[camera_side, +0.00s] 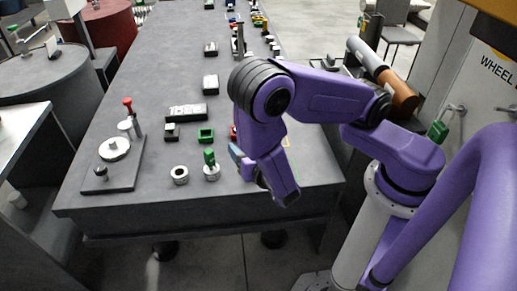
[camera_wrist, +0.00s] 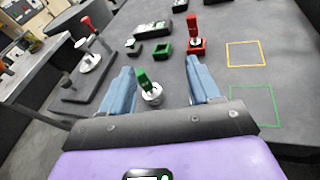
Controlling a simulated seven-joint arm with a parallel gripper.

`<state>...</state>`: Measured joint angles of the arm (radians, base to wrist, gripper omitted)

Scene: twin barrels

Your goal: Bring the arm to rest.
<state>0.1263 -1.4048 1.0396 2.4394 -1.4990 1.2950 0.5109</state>
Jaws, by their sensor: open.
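My purple arm reaches over the front right part of the grey table (camera_side: 150,205). My gripper (camera_wrist: 161,64) shows two blue-grey fingers spread wide apart in the wrist view, with nothing held between them. In the side view the arm hides most of the gripper. A green-handled plug (camera_wrist: 144,79) stands upright in a metal ring and appears between the fingers in the wrist view. In the side view this plug (camera_side: 209,157) stands just left of the gripper.
A red-handled piece (camera_wrist: 193,24) stands on a red block. A green square block (camera_side: 206,135), a metal ring (camera_side: 180,175) and a plate with a disc (camera_side: 114,150) lie to the left. Yellow (camera_wrist: 246,42) and green (camera_wrist: 254,86) outlined squares are empty.

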